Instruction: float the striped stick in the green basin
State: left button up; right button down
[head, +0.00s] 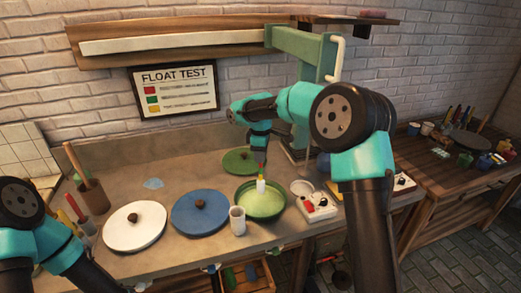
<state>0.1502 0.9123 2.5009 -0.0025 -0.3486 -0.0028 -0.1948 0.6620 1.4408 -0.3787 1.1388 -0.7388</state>
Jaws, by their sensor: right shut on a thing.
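The green basin (272,210) stands open on the counter, right of the middle. My right gripper (261,163) points down over it and is shut on the upper end of the striped stick (261,185). The stick is upright, with a pale lower part and red and yellow near the jaws. Its lower end overlaps the basin's inside; I cannot tell if it touches the water. My left arm shows at the lower left, but its gripper is not in view.
A green lid (239,161) lies behind the basin. A blue lid (200,212) and a white lid (133,227) are to its left. A pale cup (237,221) stands close at its front left. A small device (316,206) is on its right.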

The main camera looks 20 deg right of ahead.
aim_at(261, 167)
jog(key=shift+f, duration=8.35)
jog(key=c, duration=0.8)
grip_release()
jog(key=shift+o, duration=0.2)
jog(key=o, duration=0.7)
jog(key=shift+o, duration=0.2)
jog(key=shift+r, duration=0.1)
jog(key=shift+r, duration=4.95)
